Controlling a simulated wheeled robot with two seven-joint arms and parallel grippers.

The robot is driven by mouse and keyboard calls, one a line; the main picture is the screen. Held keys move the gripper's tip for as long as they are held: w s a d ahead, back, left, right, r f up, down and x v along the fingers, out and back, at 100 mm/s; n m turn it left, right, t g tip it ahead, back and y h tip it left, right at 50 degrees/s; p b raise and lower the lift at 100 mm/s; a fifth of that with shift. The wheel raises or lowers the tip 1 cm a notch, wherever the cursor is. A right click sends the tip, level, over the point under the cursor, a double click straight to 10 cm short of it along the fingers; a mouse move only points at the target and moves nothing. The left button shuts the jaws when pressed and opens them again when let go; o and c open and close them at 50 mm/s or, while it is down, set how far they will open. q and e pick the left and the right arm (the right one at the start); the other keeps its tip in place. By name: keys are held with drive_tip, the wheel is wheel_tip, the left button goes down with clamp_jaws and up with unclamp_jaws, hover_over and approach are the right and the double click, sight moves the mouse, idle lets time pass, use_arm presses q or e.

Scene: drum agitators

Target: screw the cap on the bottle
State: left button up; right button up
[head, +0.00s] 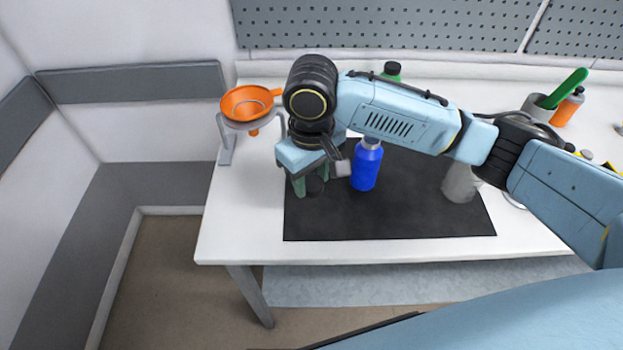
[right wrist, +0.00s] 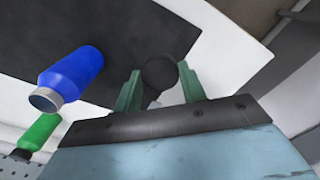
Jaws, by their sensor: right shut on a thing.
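The blue bottle (head: 366,170) stands upright on the black mat (head: 430,220), with its bare silver neck uncovered. It also shows in the right wrist view (right wrist: 75,75), its open neck toward the camera. My right gripper (head: 312,186) is left of the bottle, apart from it, pointing down over the mat's left part. Its green fingers (right wrist: 158,90) are shut on a round black cap (right wrist: 159,71). In the head view the cap (head: 315,187) is partly hidden by the fingers. My left gripper is not in view.
An orange funnel (head: 246,104) sits in a grey stand at the table's left. A green bottle (head: 392,69) stands behind my right arm. A grey container (head: 460,184) is on the mat's right, partly hidden by the arm. An orange bottle (head: 569,107) is at the back right. The mat's front is clear.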

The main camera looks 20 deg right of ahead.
use_arm(q)
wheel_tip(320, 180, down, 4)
drive_tip(key=b, duration=0.3)
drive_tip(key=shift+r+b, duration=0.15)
drive_tip(key=shift+b, duration=0.2)
use_arm(e)
drive_tip(key=a+m, duration=0.1)
drive_tip(key=w+a+r+m, duration=0.1)
drive_tip(key=a+m, duration=0.2)
drive_tip(key=shift+w+a+r+m, duration=0.3)
drive_tip(key=shift+a+r+m, duration=0.05)
drive_tip(key=shift+m, duration=0.05)
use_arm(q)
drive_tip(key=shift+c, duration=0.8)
use_arm(e)
drive_tip(key=shift+a, duration=0.1)
